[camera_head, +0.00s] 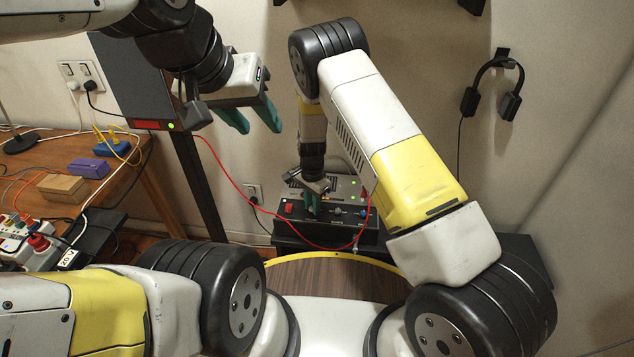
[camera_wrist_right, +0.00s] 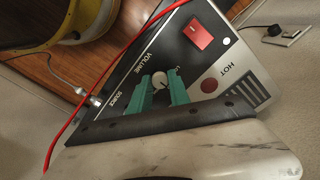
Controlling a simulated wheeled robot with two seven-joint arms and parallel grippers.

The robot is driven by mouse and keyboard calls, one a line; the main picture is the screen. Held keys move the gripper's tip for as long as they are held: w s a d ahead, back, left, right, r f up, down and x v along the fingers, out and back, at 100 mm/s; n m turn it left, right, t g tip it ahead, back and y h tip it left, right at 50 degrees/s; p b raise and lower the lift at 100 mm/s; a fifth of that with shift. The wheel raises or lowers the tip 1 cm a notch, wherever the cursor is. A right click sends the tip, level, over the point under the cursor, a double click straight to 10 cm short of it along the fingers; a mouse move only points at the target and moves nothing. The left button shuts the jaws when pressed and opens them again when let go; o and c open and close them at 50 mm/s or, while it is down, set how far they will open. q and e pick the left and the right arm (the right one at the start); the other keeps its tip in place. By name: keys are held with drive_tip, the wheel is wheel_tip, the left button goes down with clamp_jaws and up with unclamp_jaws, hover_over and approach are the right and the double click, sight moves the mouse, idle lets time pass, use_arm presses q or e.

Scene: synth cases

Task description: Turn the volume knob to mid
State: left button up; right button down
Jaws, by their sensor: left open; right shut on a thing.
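The volume knob (camera_wrist_right: 160,79) is a small pale knob on a dark panel, near the word VOLUME in the right wrist view. My right gripper (camera_wrist_right: 162,88) is shut on it, one green finger on each side. The knob's pointer is too small to read surely. In the head view the right gripper (camera_head: 313,203) reaches down onto the dark control box (camera_head: 345,232), and its fingers hide the knob. My left gripper (camera_head: 254,118) is open and empty, high above and left of the box.
A red cable (camera_head: 232,180) loops down across the box's front. A red switch (camera_wrist_right: 197,37) and a HOT label sit near the knob. The wooden desk (camera_head: 95,160) at left holds small boxes and a power strip (camera_head: 30,245). Headphones (camera_head: 492,88) hang on the wall.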

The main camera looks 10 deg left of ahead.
idle(0.3)
drive_tip(key=c, duration=1.2)
unclamp_jaws()
wheel_tip(320, 180, up, 8)
drive_tip(key=shift+f, duration=0.1)
drive_tip(key=s+d+r+n+t+y, duration=0.15)
drive_tip(key=d+r, duration=0.25)
drive_tip(key=r, duration=0.5)
drive_tip(key=s+d+r+n+y, duration=0.1)
drive_tip(key=s+d+r, duration=0.15)
drive_tip(key=r, duration=0.55)
drive_tip(key=s+d+r+n+t+y, duration=0.1)
drive_tip(key=d+r, duration=0.3)
drive_tip(key=r, duration=0.5)
drive_tip(key=s+d+r+n+t, duration=0.1)
drive_tip(key=s+d+r, duration=0.2)
drive_tip(key=s, duration=0.3)
drive_tip(key=s+d+r+n+t+h, duration=0.1)
drive_tip(key=s+d+r+n, duration=0.1)
drive_tip(key=s+d+r, duration=0.2)
drive_tip(key=s+d+r+n+t, duration=0.1)
drive_tip(key=s+d+r, duration=0.3)
drive_tip(key=s, duration=0.6)
drive_tip(key=shift+d+r+n+t, duration=0.2)
drive_tip(key=shift+d+n+t, duration=0.15)
drive_tip(key=shift+d+n, duration=0.15)
